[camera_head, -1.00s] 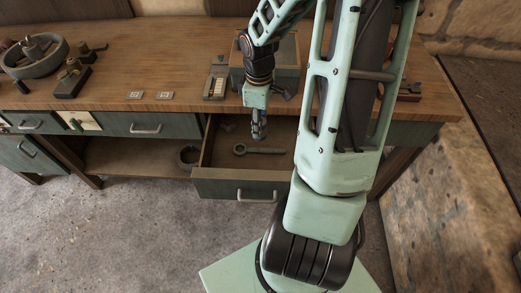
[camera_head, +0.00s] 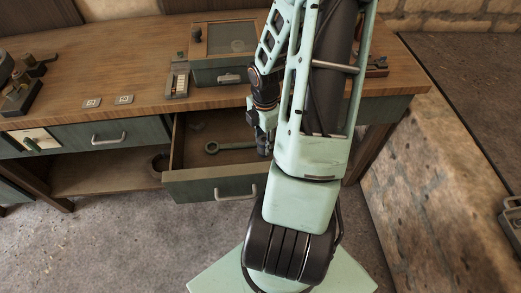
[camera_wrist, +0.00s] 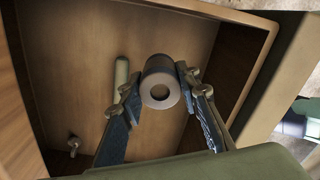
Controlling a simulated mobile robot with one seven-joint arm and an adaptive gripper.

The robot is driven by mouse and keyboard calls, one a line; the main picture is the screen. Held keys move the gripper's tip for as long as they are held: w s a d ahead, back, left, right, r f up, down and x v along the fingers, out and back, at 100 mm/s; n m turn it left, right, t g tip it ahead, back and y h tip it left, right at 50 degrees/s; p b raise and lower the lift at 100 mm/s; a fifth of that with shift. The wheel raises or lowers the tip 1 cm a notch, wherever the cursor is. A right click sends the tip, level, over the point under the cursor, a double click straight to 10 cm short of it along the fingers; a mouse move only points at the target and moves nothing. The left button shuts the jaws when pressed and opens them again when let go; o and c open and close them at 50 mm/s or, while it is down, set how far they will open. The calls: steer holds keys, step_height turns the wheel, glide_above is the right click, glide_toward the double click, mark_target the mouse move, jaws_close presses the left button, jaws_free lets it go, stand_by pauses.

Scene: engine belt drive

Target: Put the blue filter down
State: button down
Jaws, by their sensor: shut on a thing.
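My gripper (camera_wrist: 160,98) is shut on the blue filter (camera_wrist: 158,68), a short grey-blue cylinder with a pale end and a round dark hole. In the wrist view its two fingers press it from both sides, over the wooden floor of the open drawer (camera_wrist: 75,35). In the head view my gripper (camera_head: 264,146) is at the right part of the open drawer (camera_head: 215,189). The filter is not clear there. I cannot tell whether it touches the drawer floor.
A pale rod (camera_wrist: 121,74) and a small metal piece (camera_wrist: 73,143) show in the wrist view. The workbench (camera_head: 130,60) above holds a glass-topped box (camera_head: 222,72). The drawer's left part has free room.

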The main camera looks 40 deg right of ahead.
mark_target(264, 140)
steer(key=shift+f+b, duration=0.5)
steer(key=shift+f, duration=1.45)
steer(key=shift+f, duration=0.15)
steer(key=c, duration=1.4)
jaws_free()
steer(key=shift+c, duration=0.2)
step_height(264, 140, up, 12)
steer(key=p, duration=0.3)
steer(key=shift+p, duration=0.3)
